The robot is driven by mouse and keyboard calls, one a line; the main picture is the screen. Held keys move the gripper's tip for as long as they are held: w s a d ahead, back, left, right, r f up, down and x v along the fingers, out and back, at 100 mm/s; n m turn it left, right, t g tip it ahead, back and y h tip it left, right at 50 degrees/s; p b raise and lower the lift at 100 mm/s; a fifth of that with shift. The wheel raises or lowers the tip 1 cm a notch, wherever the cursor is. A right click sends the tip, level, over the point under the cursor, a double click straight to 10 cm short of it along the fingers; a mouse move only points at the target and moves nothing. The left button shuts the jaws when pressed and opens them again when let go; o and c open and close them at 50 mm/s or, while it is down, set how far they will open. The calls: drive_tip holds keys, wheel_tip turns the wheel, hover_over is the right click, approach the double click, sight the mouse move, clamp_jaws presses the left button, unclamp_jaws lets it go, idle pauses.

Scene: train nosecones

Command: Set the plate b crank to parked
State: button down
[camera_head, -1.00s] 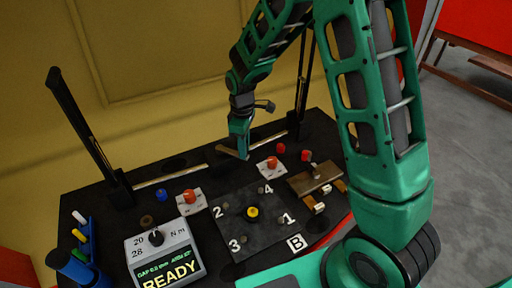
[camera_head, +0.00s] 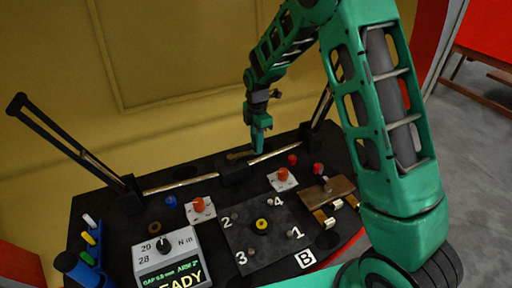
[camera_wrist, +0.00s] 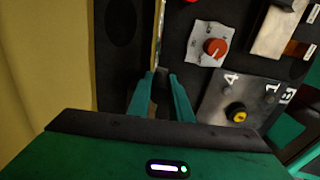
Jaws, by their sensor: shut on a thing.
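A metal shaft (camera_head: 180,182) runs along the back of the dark bench, with a black block (camera_head: 235,174) near its middle. My gripper (camera_head: 258,150) is low at the shaft, just right of the block. In the wrist view its two fingers (camera_wrist: 162,80) are close together around a brownish piece, apparently the crank handle, mostly hidden. Plate B (camera_head: 245,245) has a yellow centre knob (camera_head: 262,225) and numbered studs.
Two red knobs on white plates, the left one (camera_head: 199,204) and the right one (camera_head: 283,175), stand in front of the shaft. A grey READY display (camera_head: 165,245) is at the front left. A brown block (camera_head: 328,190) is at the right. The yellow wall (camera_head: 190,70) is close behind.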

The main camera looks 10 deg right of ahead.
drive_tip(key=shift+w+a, duration=0.1)
drive_tip(key=shift+w, duration=0.45)
drive_tip(key=shift+a, duration=0.1)
drive_tip(key=c, duration=1.6)
unclamp_jaws()
wheel_tip(320, 180, up, 11)
drive_tip(key=shift+f, duration=0.15)
